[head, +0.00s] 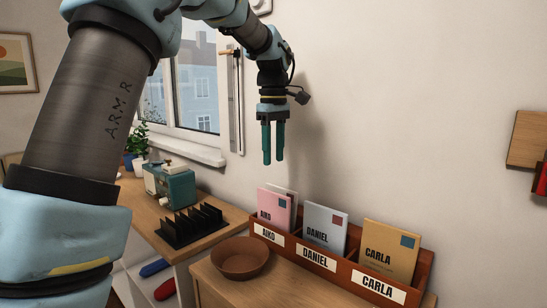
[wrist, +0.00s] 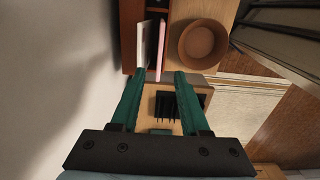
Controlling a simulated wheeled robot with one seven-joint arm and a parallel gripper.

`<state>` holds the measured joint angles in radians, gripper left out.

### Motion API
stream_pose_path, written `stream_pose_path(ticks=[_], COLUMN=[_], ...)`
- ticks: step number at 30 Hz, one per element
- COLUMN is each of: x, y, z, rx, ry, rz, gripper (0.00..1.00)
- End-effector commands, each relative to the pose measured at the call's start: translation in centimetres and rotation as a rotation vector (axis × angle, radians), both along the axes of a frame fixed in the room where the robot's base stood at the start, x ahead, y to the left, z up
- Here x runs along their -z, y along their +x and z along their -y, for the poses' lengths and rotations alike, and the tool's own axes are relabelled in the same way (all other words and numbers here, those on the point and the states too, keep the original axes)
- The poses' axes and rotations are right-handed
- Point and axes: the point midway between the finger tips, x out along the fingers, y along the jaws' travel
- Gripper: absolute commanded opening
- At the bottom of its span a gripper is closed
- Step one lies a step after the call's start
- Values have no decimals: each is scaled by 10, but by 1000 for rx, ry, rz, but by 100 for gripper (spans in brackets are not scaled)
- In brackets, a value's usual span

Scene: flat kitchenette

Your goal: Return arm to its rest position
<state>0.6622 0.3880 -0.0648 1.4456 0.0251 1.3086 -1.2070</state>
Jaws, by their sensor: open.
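My gripper (head: 273,160) hangs fingers down in the air in the head view, in front of the wall and above the letter sorter. Its green fingers also show in the wrist view (wrist: 160,75), parted with nothing between them. My arm reaches from the left side of the head view up across the top and down to the gripper. The gripper touches none of the things below it.
A sorter (head: 422,290) labelled AIKO, DANIEL and CARLA holds a pink envelope (head: 273,212), a pale DANIEL envelope (head: 323,228) and a tan CARLA envelope (head: 388,250). A brown bowl (head: 240,262), black rack (head: 190,228) and teal machine (head: 172,187) stand left. The wall is close behind.

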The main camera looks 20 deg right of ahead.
Motion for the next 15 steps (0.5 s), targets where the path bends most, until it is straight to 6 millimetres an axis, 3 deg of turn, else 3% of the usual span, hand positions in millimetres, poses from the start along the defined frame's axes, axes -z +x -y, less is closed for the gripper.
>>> stream_pose_path(ticks=[11,15], x=[1,13], y=[0,5], z=[-1,-24], rx=[1,31], ry=[0,-1], rz=[0,4], gripper=[45,45])
